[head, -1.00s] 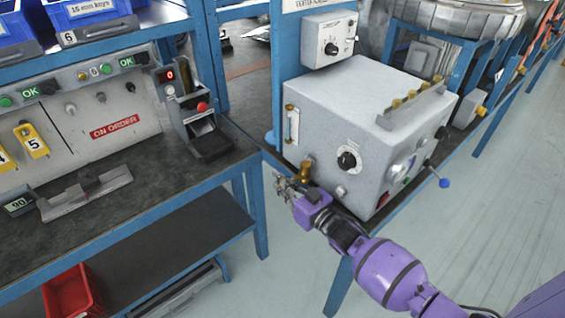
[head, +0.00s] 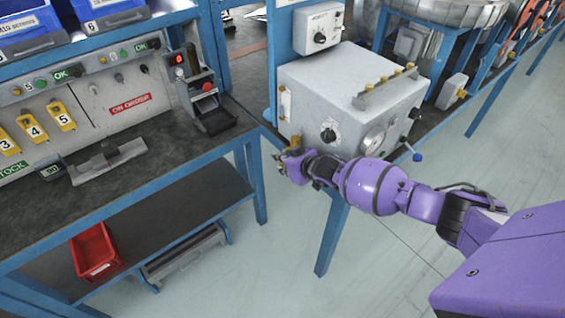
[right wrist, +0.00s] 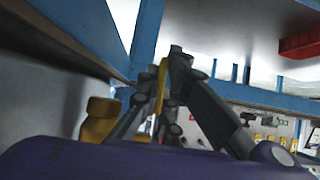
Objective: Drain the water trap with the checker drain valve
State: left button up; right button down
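The checker (head: 345,105) is a pale grey box with a black knob and a round gauge on its front, on the bench right of centre. Its brass drain valve (head: 295,145) is at the lower left of the front. My right gripper (head: 279,161) is at the valve, its arm coming from the right. In the right wrist view, a brass body (right wrist: 97,120) stands left of the fingers, and a thin yellow lever (right wrist: 162,85) shows between the converging fingertips (right wrist: 172,62). They look closed on it, though the contact is partly hidden. My left gripper is out of view.
The left bench (head: 150,180) carries a small device with a red button (head: 205,95) and a grey fixture (head: 108,160). A red bin (head: 95,250) sits on the lower shelf. A blue-tipped lever (head: 416,156) projects from the checker's right. The floor between the benches is clear.

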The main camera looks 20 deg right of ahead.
dwell(0.4)
jog(key=c, duration=1.9)
grip_release()
jog(key=v, duration=1.2)
